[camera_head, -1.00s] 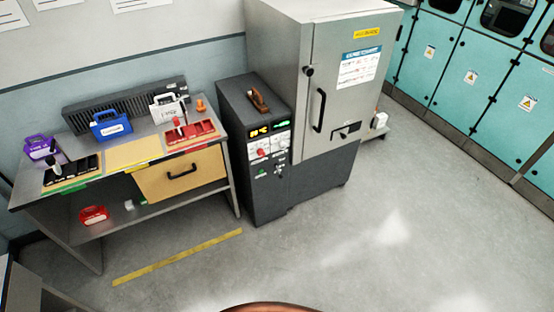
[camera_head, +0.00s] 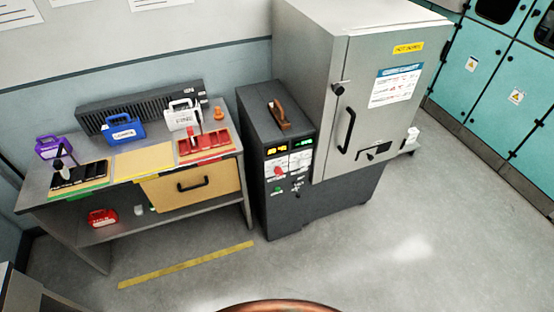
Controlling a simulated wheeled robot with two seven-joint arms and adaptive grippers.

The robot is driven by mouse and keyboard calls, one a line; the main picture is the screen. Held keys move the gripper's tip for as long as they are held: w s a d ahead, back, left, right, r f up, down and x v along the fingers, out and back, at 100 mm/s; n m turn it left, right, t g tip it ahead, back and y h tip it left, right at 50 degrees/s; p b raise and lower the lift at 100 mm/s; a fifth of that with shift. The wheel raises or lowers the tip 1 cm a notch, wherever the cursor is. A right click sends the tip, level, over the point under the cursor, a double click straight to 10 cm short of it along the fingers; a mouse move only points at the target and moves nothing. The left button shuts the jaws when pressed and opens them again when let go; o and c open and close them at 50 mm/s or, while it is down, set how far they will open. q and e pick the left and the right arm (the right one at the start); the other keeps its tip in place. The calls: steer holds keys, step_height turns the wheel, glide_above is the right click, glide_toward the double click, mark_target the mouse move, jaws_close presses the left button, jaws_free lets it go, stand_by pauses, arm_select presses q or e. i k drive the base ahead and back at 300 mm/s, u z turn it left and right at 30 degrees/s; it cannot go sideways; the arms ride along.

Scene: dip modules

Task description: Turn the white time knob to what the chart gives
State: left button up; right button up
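The control panel (camera_head: 289,161) is on the front of a dark grey cabinet, left of the light grey oven (camera_head: 365,100). It has a yellow and a green display, a red knob (camera_head: 279,171) and small pale parts to its right. The white time knob is too small to make out for sure against the panel's white plates. The chart (camera_head: 396,86) is a white sheet with a blue header on the oven door; its text is too small to read. Neither of my grippers is in view.
A workbench (camera_head: 50,190) on the left holds a black rack, a red tray (camera_head: 204,145), and purple, blue and white cases. A red case (camera_head: 102,218) sits on its lower shelf. Open floor (camera_head: 350,250) lies in front of the cabinet. Teal cabinets (camera_head: 490,70) line the right.

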mark_target(302, 164)
steer(key=z, duration=0.05)
steer(key=i, duration=1.2)
steer(key=z, duration=0.6)
